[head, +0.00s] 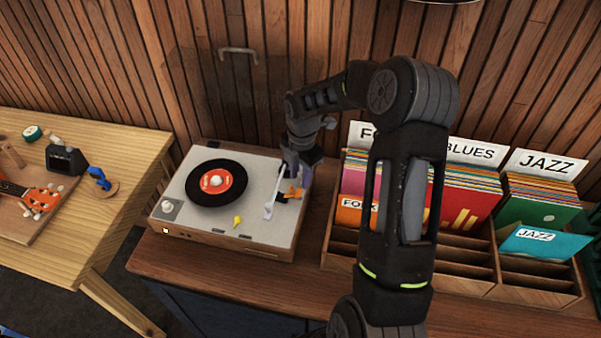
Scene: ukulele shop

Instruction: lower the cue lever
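A turntable (200,232) with a pale top and wooden sides stands on the counter. A black record with a red label (216,181) lies on its platter. The white tonearm (270,203) is at the right of the deck, apart from the record in the picture. My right gripper (292,188) points down over the deck's back right corner, beside the tonearm's base. A small orange part (293,192) shows at its fingertips; I cannot tell whether this is the cue lever or whether the gripper touches it. The finger gap is hidden. My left gripper is out of view.
A wooden record crate (455,277) with FOLK, BLUES and JAZZ dividers stands close to the turntable's right. A yellow piece (237,222) lies on the deck's front. A wooden workbench (110,160) with a ukulele (40,199) is at the left. A raised clear lid seems to stand behind.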

